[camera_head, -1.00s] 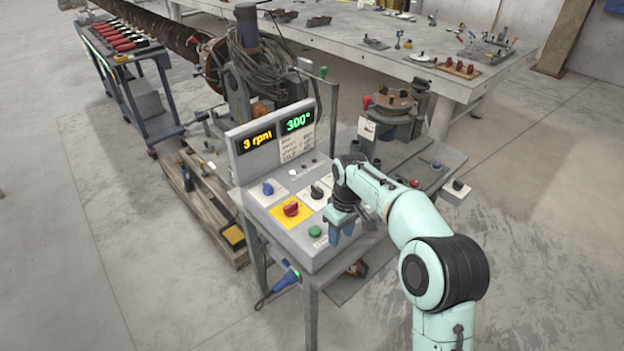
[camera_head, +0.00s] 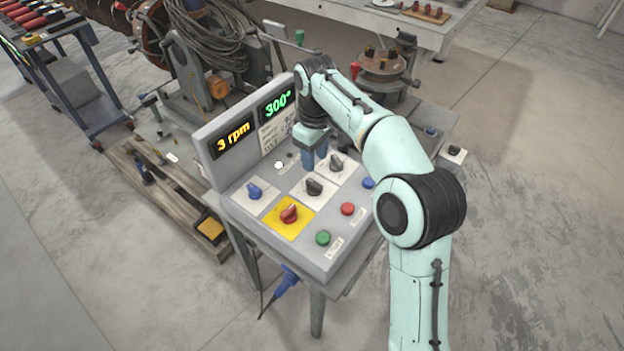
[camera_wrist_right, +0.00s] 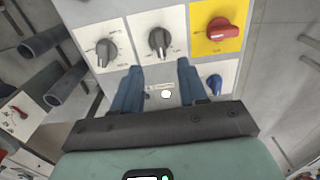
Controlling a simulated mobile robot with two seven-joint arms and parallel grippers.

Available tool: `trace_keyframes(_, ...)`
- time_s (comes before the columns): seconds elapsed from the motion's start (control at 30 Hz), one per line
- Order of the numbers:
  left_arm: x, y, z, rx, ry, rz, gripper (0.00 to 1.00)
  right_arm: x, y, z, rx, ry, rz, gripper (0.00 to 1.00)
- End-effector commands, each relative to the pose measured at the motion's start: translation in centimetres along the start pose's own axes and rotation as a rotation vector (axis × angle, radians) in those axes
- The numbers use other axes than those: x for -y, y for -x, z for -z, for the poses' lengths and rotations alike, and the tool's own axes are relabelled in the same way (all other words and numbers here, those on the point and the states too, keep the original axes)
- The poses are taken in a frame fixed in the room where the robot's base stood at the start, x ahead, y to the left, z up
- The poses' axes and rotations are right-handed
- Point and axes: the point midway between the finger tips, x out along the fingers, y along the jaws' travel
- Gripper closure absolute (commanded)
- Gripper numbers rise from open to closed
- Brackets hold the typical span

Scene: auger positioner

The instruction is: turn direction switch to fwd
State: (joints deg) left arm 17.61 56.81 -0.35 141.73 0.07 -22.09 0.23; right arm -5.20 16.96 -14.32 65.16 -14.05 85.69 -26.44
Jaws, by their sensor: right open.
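The grey control panel (camera_head: 232,204) carries two dark rotary switches on white plates. One (camera_head: 314,187) is near the middle and one (camera_head: 337,162) is farther right; their labels are too small to read, so I cannot tell which is the direction switch. In the right wrist view, the middle switch (camera_wrist_right: 160,40) lies just beyond the fingertips and the other (camera_wrist_right: 105,50) is left of it. My right gripper (camera_head: 315,160) is open and empty over the back of the panel, with its blue fingers (camera_wrist_right: 158,78) apart and touching no switch. My left gripper is not in view.
A red switch on a yellow plate (camera_head: 289,213), a blue knob (camera_head: 255,191), a red button (camera_head: 347,208) and a green button (camera_head: 323,238) are close by. The raised display (camera_head: 233,137) reads 3 rpm and 300° behind the gripper.

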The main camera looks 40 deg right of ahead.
Motion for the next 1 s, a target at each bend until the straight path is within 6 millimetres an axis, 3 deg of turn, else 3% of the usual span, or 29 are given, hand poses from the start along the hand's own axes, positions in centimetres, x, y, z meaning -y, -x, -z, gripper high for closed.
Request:
trace_keyframes(0.1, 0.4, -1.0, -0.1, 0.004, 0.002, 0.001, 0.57, 0.1, -3.1, -0.1, 0.005, 0.0, 0.003, 0.57)
trace_keyframes(0.4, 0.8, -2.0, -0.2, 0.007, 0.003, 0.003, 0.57, 0.0, -8.2, 0.0, 0.002, 0.0, 0.001, 0.57)
trace_keyframes(0.6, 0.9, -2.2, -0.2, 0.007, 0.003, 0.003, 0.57, 0.0, -9.4, 0.0, 0.0, 0.0, 0.0, 0.57)
trace_keyframes(0.87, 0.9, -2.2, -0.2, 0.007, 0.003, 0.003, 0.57, 0.0, -9.5, 0.0, 0.0, 0.0, 0.0, 0.57)
trace_keyframes(0.93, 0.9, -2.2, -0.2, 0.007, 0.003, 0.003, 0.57, 0.0, -9.5, 0.0, 0.0, 0.0, 0.0, 0.74)
trace_keyframes(1.0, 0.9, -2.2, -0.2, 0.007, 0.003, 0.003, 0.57, 0.0, -9.5, 0.0, 0.0, 0.0, 0.0, 0.96)
